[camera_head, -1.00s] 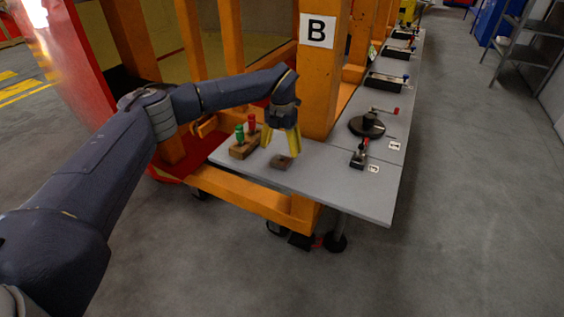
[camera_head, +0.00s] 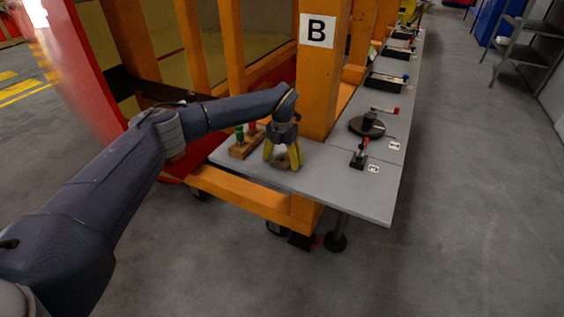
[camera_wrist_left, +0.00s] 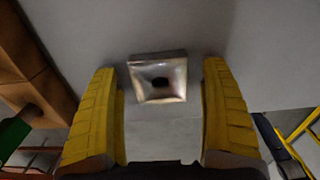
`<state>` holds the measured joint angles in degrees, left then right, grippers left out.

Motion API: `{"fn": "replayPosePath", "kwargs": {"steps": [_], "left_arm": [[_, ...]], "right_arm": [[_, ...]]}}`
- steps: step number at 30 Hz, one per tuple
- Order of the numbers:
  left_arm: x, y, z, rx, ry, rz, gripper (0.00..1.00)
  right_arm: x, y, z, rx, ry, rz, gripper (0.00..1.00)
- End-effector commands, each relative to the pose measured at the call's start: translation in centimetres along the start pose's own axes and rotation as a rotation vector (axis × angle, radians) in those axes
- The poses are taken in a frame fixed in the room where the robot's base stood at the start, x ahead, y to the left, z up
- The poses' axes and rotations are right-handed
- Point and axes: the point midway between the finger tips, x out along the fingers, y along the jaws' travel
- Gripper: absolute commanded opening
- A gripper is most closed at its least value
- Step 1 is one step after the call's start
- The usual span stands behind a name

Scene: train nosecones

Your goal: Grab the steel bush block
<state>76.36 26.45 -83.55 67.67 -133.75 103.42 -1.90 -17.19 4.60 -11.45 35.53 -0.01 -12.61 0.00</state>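In the head view the block (camera_head: 282,161) is partly hidden between the yellow fingers of my left gripper (camera_head: 283,164). The left gripper is open, pointing down over the block. My right gripper is not in view.
A wooden block (camera_head: 244,147) with green and red pegs stands just left of the gripper. An orange post (camera_head: 318,75) marked B rises close behind. A black round fixture (camera_head: 366,125) and a small clamp (camera_head: 359,158) stand to the right. The table's front is clear.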

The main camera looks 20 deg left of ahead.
Motion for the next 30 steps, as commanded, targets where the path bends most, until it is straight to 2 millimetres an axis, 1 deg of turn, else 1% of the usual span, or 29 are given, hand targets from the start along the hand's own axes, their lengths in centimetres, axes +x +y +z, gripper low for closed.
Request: {"fn": "replayPosePath", "kwargs": {"steps": [1, 2, 19, 26, 30], "left_arm": [[-0.01, 0.01, 0.0, 0.0, 0.0, 0.0, 0.75], [-0.01, 0.01, 0.0, 0.0, 0.0, 0.0, 0.71], [0.0, 0.02, -0.01, 0.0, 0.0, 0.0, 0.05], [-0.12, 0.03, 0.03, 0.0, -0.001, 0.0, 0.05], [-0.92, 0.05, 0.08, 0.0, -0.003, 0.001, 0.05]], "right_arm": [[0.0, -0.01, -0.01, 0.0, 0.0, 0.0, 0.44], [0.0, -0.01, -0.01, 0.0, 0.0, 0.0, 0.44], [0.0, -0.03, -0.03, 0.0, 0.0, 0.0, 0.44], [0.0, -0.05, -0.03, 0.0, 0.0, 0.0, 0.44], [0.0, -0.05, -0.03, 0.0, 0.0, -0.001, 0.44]]}}
